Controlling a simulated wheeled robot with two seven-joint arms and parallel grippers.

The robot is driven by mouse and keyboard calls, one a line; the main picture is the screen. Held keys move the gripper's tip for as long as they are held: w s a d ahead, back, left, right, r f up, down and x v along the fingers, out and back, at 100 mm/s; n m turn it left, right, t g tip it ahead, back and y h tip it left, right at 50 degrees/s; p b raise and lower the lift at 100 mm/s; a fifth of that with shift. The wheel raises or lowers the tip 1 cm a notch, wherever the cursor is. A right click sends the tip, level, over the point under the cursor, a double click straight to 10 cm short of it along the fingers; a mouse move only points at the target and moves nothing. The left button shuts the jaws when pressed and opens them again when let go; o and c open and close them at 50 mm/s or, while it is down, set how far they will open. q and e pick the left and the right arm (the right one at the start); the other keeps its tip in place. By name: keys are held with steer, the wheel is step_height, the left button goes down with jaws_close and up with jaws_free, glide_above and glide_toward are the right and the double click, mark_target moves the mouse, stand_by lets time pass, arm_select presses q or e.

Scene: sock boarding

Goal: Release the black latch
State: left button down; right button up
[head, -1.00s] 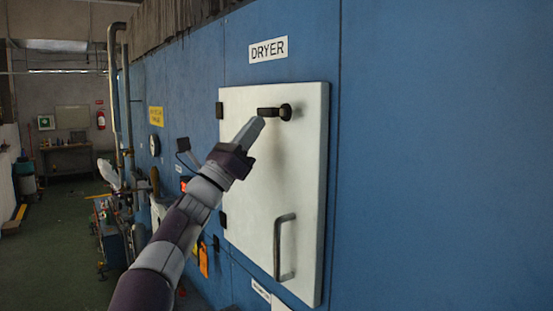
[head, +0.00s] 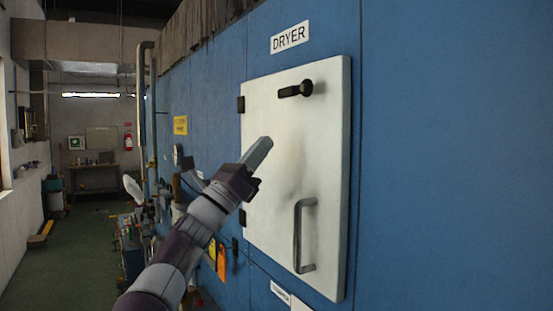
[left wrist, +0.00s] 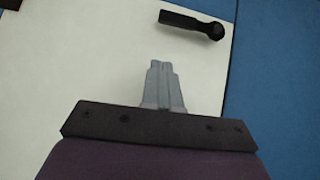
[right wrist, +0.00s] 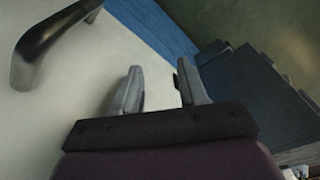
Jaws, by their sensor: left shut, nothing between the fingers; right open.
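The black latch (head: 296,89) is near the top of the white dryer door (head: 275,150), with its lever pointing left from a round pivot. The left wrist view shows the latch (left wrist: 192,24) above and right of my fingers. My left gripper (head: 268,142) is shut and empty, in front of the door, below and left of the latch and apart from it. It also shows shut in the left wrist view (left wrist: 162,68). My right gripper (right wrist: 160,88) is open and empty in the right wrist view, close to the door. It is not visible in the head view.
A metal door handle (head: 299,235) is at the door's lower right; it also shows in the right wrist view (right wrist: 45,42). The blue dryer wall (head: 440,150) stands to the right. Pipes and equipment line the wall at left, beside a clear green floor (head: 75,240).

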arm_select(q)
steer(key=b+v, duration=0.2)
steer(key=v, duration=0.3)
steer(key=shift+a+r, duration=0.1)
steer(key=shift+a, duration=0.15)
arm_select(e)
step_height(320, 180, down, 4)
steer(key=shift+a+r, duration=0.1)
arm_select(q)
steer(key=shift+s+a, duration=0.1)
steer(key=shift+s, duration=0.05)
arm_select(e)
steer(key=shift+s, duration=0.1)
